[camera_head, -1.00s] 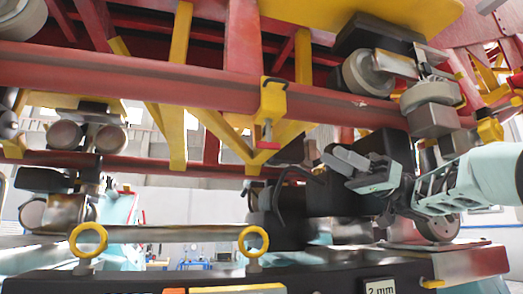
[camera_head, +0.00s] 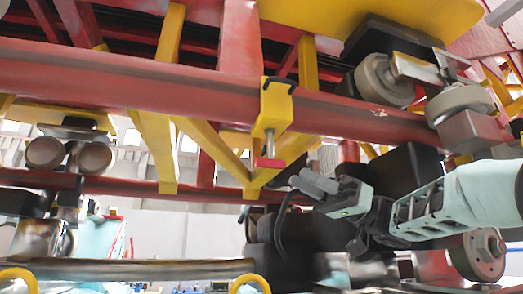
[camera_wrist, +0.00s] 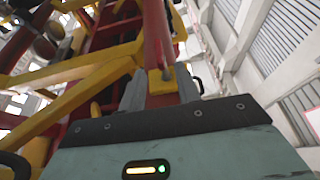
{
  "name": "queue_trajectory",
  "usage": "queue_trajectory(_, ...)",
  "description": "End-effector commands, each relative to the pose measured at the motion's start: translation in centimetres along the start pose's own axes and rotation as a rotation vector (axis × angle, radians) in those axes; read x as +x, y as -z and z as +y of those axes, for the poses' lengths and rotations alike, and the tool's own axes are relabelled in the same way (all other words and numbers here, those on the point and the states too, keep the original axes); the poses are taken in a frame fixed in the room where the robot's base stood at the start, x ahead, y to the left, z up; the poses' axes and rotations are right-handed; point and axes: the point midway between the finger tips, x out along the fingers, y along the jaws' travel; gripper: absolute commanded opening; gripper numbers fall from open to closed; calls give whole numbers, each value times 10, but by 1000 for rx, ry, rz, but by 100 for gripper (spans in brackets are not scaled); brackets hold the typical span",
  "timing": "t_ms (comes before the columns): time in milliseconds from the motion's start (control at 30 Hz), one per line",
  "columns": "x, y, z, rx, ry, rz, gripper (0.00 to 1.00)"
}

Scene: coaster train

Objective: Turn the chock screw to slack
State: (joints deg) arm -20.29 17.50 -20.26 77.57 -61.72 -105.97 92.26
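The chock is a yellow clamp (camera_head: 276,108) with a dark top edge, fixed on the long red rail. Its screw (camera_head: 269,145) hangs below it, with a red handle (camera_head: 268,162) at the lower end. My gripper (camera_head: 304,184) is to the right of the handle and a little lower, apart from it in the picture. In the wrist view my gripper (camera_wrist: 160,92) has its two grey fingers apart, with a yellow part visible between them. I cannot tell whether that part is the chock. Nothing appears held.
The red rail (camera_head: 130,80) and yellow braces (camera_head: 210,145) crowd the space above and behind. Wheels (camera_head: 385,80) sit at the upper right. Yellow rings (camera_head: 248,284) stand at the bottom edge. A dark block (camera_head: 405,170) is behind my wrist.

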Motion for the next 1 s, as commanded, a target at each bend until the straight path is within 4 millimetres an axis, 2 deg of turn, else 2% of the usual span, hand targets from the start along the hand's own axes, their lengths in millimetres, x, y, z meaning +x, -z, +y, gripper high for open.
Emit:
queue_trajectory(33,14,4,-1,1,4,0,33)
queue_trajectory(200,49,4,-1,2,3,0,33)
queue_trajectory(400,82,3,0,1,1,0,33)
queue_trajectory(500,93,2,0,0,1,0,33)
queue_trajectory(700,101,0,0,0,-1,0,33)
queue_trajectory(933,101,0,0,-1,-1,0,33)
queue_trajectory(967,101,0,0,0,-1,0,27)
queue_trajectory(1000,101,0,0,0,-1,0,16)
